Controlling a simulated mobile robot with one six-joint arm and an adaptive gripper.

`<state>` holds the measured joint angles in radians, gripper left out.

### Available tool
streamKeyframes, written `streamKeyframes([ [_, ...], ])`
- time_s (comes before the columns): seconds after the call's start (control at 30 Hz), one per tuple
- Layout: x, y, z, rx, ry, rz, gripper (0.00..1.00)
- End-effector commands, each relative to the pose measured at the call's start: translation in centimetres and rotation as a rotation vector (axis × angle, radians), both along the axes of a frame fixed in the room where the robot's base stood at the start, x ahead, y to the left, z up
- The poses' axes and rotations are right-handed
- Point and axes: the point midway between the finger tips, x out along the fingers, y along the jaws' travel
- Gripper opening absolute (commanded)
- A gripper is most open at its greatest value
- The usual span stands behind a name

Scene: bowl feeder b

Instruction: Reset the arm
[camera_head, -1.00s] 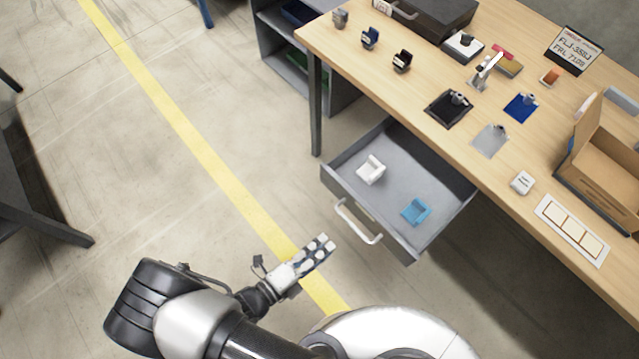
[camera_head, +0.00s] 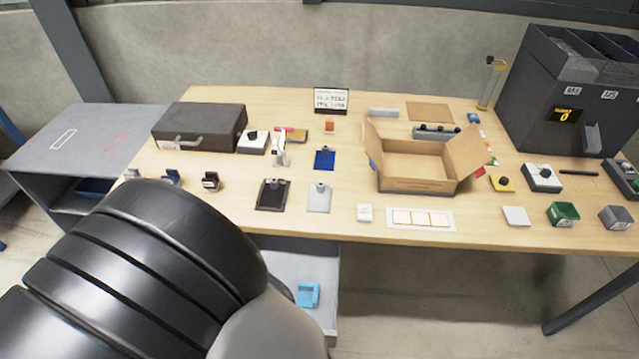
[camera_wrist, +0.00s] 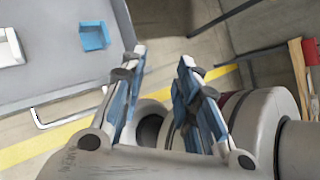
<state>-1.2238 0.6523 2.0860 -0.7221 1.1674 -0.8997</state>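My gripper (camera_wrist: 160,90) shows in the wrist view with its two fingers apart and nothing between them. It is outside the grey drawer (camera_wrist: 70,30), beyond the drawer's handle (camera_wrist: 75,118). In the head view my gripper is not visible; my own large dark arm link fills the lower left. The open drawer (camera_head: 290,262) shows partly behind that link, below the table. A light blue part (camera_head: 308,294) lies in the drawer, and it also shows in the wrist view (camera_wrist: 94,36). A white part (camera_wrist: 10,47) lies beside it at the wrist view's left edge.
The wooden table (camera_head: 480,228) carries an open cardboard box (camera_head: 415,185), a black case (camera_head: 200,128), clipboards and small parts. A dark bin unit (camera_head: 570,90) stands at the right end. A grey shelf (camera_head: 90,135) stands at the left.

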Motion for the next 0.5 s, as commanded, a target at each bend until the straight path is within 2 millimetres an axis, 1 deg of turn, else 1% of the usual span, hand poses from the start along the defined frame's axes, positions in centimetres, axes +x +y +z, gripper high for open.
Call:
streamKeyframes([
  [0.03, 0.9, -1.6, 1.9, 0.090, -0.034, -0.136, 0.29],
  [0.1, 1.6, -3.7, 4.1, 0.202, -0.085, -0.322, 0.29],
  [0.17, 2.0, -5.5, 5.8, 0.297, -0.135, -0.480, 0.29],
  [0.2, 2.2, -6.8, 6.9, 0.358, -0.169, -0.586, 0.29],
  [0.37, 2.1, -11.5, 11.0, 0.593, -0.325, -1.011, 0.29],
  [0.5, 1.2, -15.1, 14.0, 0.792, -0.479, -1.377, 0.29],
])
